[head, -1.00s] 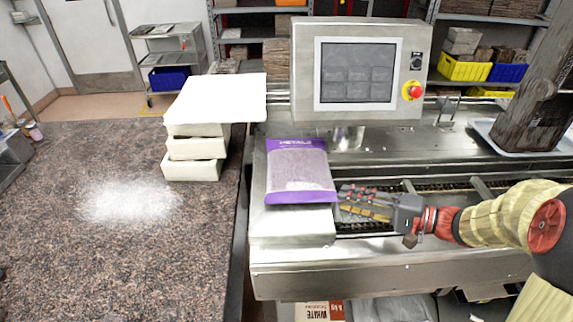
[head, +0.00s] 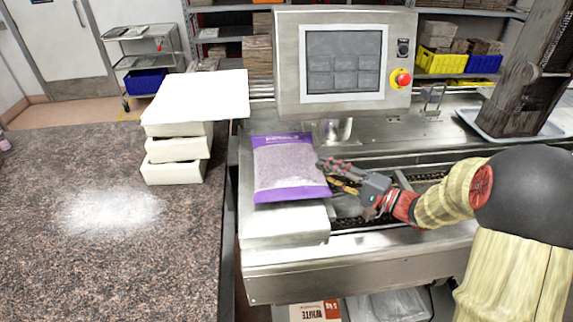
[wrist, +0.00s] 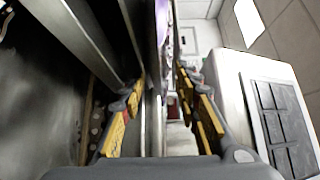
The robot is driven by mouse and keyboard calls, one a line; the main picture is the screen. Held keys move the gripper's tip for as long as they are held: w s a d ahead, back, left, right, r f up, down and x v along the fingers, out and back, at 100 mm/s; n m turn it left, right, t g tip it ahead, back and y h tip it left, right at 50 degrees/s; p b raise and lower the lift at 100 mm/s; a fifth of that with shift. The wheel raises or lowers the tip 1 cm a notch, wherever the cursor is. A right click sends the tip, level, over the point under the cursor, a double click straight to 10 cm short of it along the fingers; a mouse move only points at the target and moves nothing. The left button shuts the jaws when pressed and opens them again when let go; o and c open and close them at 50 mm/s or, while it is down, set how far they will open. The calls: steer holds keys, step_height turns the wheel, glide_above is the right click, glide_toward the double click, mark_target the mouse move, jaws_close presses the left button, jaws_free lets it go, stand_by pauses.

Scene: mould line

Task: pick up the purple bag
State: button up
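The purple bag (head: 284,168), with a clear grey-looking middle and purple top and bottom bands, lies on the metal ledge left of the conveyor. My gripper (head: 325,170) is at the bag's right edge in the head view, its fingertips pointing left and slightly overlapping that edge. I cannot tell whether they touch it. In the wrist view my gripper (wrist: 162,78) is open, with a clear gap between the yellow-padded fingers. A purple strip of the bag (wrist: 162,20) shows beyond the fingertips, not between the pads.
A control panel (head: 343,65) with a red stop button stands behind the bag. Stacked white blocks (head: 175,172) under a white sheet (head: 205,95) are to the left. The speckled counter (head: 110,260) is mostly clear, with white powder. A dark wooden piece on a tray (head: 470,122) stands right.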

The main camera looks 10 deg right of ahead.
steer(key=shift+c, duration=1.3)
steer(key=c, duration=0.5)
jaws_close()
steer(key=shift+a+f, duration=0.1)
